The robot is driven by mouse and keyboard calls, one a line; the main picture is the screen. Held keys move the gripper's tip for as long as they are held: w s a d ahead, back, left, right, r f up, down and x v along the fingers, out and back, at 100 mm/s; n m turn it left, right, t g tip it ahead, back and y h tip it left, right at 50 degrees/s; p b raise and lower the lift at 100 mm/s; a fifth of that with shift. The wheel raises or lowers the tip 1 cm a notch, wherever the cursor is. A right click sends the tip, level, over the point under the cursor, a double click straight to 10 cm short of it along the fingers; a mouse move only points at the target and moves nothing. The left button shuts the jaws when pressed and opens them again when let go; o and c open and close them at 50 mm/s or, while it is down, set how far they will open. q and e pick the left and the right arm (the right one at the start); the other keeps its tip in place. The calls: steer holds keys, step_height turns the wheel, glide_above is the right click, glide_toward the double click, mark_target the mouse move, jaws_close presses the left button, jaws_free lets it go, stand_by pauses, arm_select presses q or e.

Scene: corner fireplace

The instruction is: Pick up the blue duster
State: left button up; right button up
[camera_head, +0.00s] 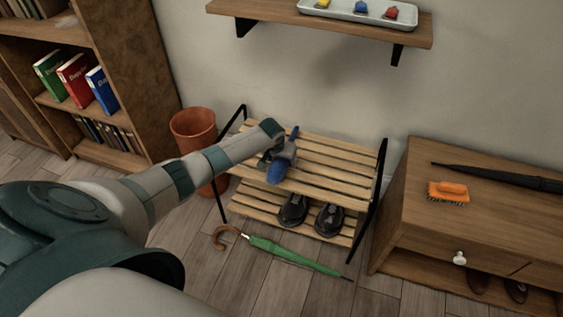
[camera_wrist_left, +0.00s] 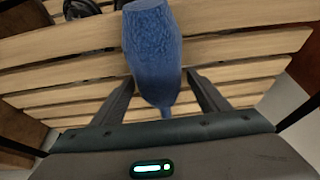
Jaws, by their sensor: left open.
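The blue duster (camera_head: 279,169) lies on the upper slatted shelf of the wooden rack (camera_head: 335,158), its thin handle end pointing to the wall. My left gripper (camera_head: 283,155) is over the rack at the duster and hides part of it. In the left wrist view the duster (camera_wrist_left: 153,50) runs between the two open fingers of my left gripper (camera_wrist_left: 160,95), with a gap on each side. Its narrow end reaches down toward the palm. I cannot tell how far the fingers are above the slats. My right gripper is not in view.
Black shoes (camera_head: 293,210) stand on the lower shelf. A green umbrella (camera_head: 290,255) lies on the floor in front. A terracotta bin (camera_head: 193,130) stands left of the rack. A cabinet (camera_head: 405,215) with an orange brush (camera_head: 448,190) is at right. A wall shelf (camera_head: 285,14) hangs above.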

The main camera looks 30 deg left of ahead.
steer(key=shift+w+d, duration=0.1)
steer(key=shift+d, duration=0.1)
arm_select(q)
steer(key=c, duration=1.3)
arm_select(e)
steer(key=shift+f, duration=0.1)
arm_select(q)
steer(key=shift+r, duration=0.15)
steer(key=shift+r, duration=0.65)
step_height(320, 180, up, 3)
steer(key=shift+f+p, duration=0.2)
steer(key=shift+p, duration=0.35)
steer(key=d+r, duration=0.2)
steer(key=d, duration=0.2)
steer(key=d+r+p, duration=0.1)
steer(key=d+r, duration=0.1)
steer(key=d, duration=0.1)
steer(key=s+d+r, duration=0.1)
steer(key=d+r, duration=0.2)
steer(key=d, duration=0.1)
steer(key=shift+d+p, duration=0.3)
steer(key=shift+d, duration=0.05)
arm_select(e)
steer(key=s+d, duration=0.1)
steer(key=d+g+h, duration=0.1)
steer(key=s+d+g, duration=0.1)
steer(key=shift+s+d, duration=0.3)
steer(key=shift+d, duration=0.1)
